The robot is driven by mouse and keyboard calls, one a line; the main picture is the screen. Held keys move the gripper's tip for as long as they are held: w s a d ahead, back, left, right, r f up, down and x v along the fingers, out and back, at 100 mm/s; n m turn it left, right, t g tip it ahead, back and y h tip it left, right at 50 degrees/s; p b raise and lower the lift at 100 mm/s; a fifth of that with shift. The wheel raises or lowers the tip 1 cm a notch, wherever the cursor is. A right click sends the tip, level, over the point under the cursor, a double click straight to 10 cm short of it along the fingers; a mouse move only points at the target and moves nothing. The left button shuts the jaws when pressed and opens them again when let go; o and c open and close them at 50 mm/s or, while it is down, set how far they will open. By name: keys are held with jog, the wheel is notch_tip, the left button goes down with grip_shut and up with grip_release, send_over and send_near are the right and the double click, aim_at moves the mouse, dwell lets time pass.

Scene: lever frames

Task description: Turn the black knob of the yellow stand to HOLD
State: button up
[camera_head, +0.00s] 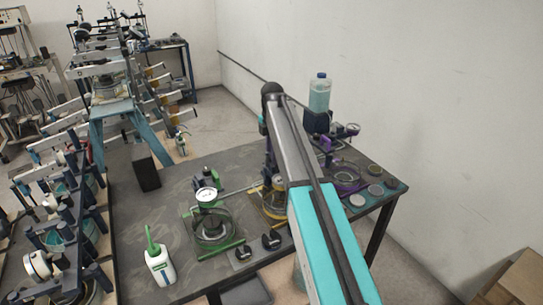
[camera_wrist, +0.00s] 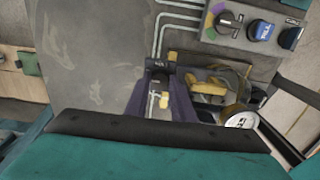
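The yellow stand (camera_head: 272,204) stands on the dark table, partly hidden behind my arm in the head view. Its yellow parts (camera_wrist: 208,88) and a round white gauge (camera_wrist: 238,117) show right of my gripper in the wrist view. A black knob (camera_head: 271,240) sits on a small plate in front of the stand. In the wrist view a black knob (camera_wrist: 229,20) sits on a coloured dial on a grey panel; I cannot tell whether it is the same knob. My gripper (camera_wrist: 162,77) shows two dark fingers apart, touching no knob.
Blue knobs (camera_wrist: 261,29) sit beside the dial. A green stand (camera_head: 215,226) with a gauge is on the left, with another black knob (camera_head: 243,252) in front. A purple stand (camera_head: 346,176) is on the right. A white bottle (camera_head: 159,265) stands at the front left.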

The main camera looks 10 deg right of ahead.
jog(key=shift+m, duration=0.5)
grip_shut()
jog(key=m, duration=1)
jog(key=shift+m, duration=2)
jog(key=o, duration=1)
grip_release()
jog(key=shift+r, duration=0.15)
